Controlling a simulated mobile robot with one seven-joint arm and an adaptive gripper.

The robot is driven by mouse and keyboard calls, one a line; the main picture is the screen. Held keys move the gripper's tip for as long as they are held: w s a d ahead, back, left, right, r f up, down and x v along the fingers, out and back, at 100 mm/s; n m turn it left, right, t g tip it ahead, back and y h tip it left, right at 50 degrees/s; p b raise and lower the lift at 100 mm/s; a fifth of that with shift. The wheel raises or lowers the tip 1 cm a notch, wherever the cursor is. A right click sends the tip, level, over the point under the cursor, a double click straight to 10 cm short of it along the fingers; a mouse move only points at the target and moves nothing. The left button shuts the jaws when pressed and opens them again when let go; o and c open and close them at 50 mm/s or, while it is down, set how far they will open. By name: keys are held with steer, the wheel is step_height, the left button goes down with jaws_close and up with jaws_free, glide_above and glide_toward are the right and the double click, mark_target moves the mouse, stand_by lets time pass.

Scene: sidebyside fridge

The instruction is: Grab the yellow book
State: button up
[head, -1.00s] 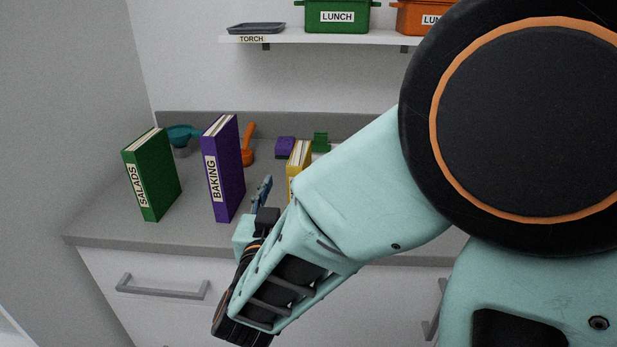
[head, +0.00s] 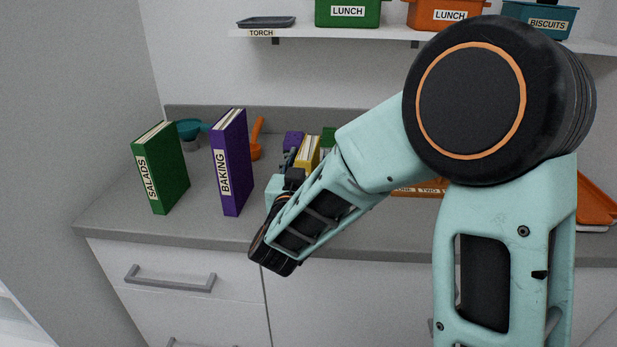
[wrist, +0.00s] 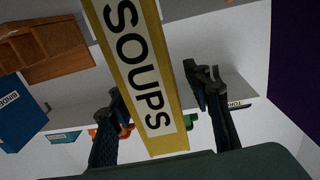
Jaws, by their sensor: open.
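The yellow book (head: 308,149) stands on the counter, mostly hidden behind my arm in the head view. In the wrist view its yellow spine (wrist: 113,48) fills the middle and bears the label SOUPS. My gripper (head: 291,158) is open at the book's near side. In the wrist view one finger shows on each side of the spine, with visible gaps between fingers and book. I cannot tell how deep the book sits between the fingers.
A purple BAKING book (head: 229,165) and a green SALADS book (head: 160,168) stand to the left. An orange scoop (head: 257,140) and a purple item (head: 293,140) lie behind. A shelf (head: 345,40) with LUNCH boxes hangs above.

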jaws_close()
stand_by(0.3)
steer(key=shift+r, duration=0.15)
